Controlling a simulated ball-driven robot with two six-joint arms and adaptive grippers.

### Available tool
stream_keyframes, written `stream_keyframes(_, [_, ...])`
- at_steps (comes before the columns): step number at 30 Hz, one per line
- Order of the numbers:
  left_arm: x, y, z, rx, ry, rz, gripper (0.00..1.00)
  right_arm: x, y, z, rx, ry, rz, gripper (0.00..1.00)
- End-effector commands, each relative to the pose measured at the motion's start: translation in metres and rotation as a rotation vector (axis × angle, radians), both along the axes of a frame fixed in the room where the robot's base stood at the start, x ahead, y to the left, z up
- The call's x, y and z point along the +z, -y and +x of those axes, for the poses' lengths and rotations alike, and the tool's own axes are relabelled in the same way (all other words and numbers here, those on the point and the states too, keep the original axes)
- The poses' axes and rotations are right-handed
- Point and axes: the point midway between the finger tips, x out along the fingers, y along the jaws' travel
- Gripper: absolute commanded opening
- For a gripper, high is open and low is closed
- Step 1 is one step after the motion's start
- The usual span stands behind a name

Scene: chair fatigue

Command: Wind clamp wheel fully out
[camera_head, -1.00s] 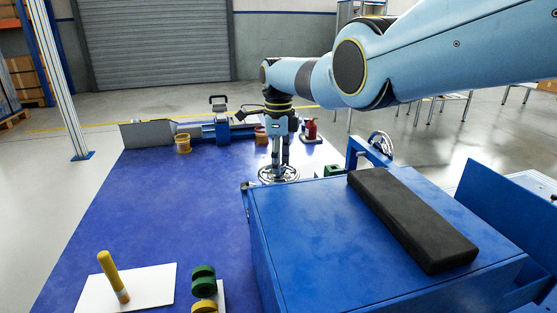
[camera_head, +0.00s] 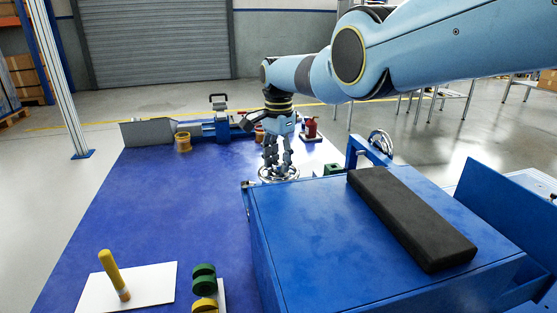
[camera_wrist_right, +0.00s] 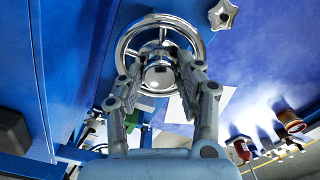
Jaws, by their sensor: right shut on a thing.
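The clamp wheel (camera_head: 293,174) is a shiny metal handwheel beside the far left corner of the blue box. In the right wrist view, its round rim (camera_wrist_right: 160,18), spokes and centre hub show. My right gripper (camera_head: 277,167) points down onto this wheel from above. In the right wrist view, the fingers of my right gripper (camera_wrist_right: 162,75) are on either side of the hub and shut on the wheel. The exact contact at the fingertips is partly hidden. My left gripper is not in view.
A blue box (camera_head: 320,235) with a black pad (camera_head: 410,220) stands at right. A second handwheel (camera_head: 381,143) rises behind it. The blue mat's middle (camera_head: 170,205) is clear.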

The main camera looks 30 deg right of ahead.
Motion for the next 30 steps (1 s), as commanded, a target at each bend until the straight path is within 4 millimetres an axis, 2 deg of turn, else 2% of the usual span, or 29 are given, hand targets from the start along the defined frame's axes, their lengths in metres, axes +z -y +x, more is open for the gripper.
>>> stream_keyframes(30, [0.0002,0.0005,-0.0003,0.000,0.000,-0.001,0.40,0.0003,0.0007,0.0003,0.964,0.000,-0.001,0.03])
